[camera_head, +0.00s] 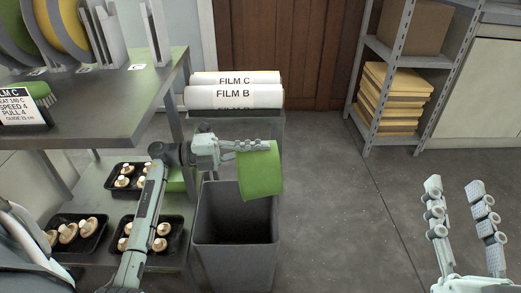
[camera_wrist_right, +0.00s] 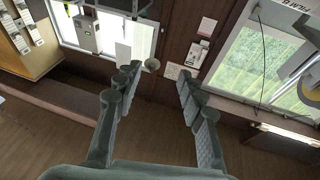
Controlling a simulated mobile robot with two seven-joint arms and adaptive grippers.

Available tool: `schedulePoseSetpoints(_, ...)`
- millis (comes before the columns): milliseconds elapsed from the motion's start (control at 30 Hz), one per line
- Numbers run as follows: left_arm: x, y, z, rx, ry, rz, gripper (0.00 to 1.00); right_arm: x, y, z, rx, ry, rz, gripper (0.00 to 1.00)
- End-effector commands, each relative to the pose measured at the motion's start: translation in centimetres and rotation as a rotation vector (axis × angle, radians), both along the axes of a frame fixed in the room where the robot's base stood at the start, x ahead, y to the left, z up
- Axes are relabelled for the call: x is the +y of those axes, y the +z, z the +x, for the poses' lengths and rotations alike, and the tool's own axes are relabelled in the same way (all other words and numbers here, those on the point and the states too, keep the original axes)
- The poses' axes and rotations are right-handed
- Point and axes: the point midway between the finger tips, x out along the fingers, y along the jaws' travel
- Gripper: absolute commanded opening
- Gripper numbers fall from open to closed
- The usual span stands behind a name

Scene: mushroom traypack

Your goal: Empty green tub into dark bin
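The green tub (camera_head: 260,172) is in the head view, held above the dark bin (camera_head: 236,251). The tub is tilted, and its opening cannot be seen clearly. My left gripper (camera_head: 262,146) is shut on the tub's upper edge. The bin stands on the floor with its top open; its inside looks dark and I cannot make out any contents. My right gripper (camera_head: 462,196) is at the right of the head view, open and empty, far from the tub. Its spread fingers also show in the right wrist view (camera_wrist_right: 158,85).
A grey table (camera_head: 110,105) stands at left, with black trays of mushrooms (camera_head: 78,232) on its lower shelf. Film rolls (camera_head: 234,95) lie on a stand behind the bin. A metal shelf (camera_head: 409,60) stands at back right. The floor right of the bin is clear.

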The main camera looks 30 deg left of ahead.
Motion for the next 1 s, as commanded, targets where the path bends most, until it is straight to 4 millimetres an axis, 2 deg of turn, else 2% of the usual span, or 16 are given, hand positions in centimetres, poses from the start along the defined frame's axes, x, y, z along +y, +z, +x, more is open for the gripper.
schedulePoseSetpoints(600,1.8,-0.1,-1.2,-0.082,-0.001,-0.122,0.0,-1.3,5.2,-2.3,-0.366,-0.014,0.131,0.4)
schedulePoseSetpoints(1000,2.5,0.2,-1.6,-0.113,0.0,-0.167,0.0,-2.1,6.7,-3.6,-0.494,-0.023,0.172,0.4)
